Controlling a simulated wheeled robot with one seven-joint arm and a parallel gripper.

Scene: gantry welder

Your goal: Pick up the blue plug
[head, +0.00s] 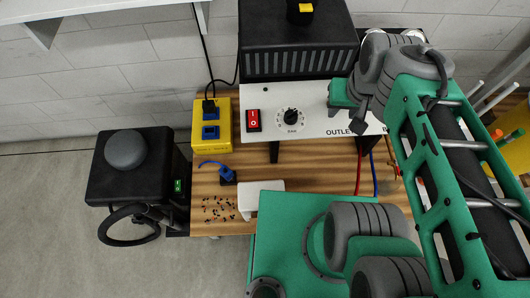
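The blue plug (227,173) is small, with a short curved blue cord running to its left. It lies on the wooden tabletop (285,165), just below the yellow socket box (198,135) and above a white block (258,190). A dark part shows at its lower end. The yellow box has blue sockets on top, and a black plug (209,104) with a black cord sits at the upper one. My green arm is folded at the right, well away from the blue plug.
A white panel (265,100) with a red switch (253,120) and a dial (291,120) stands behind the plug, below a black vented machine (298,40). Small dark bits (218,209) lie at the table's front left. A black stand (130,170) with a ring is left.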

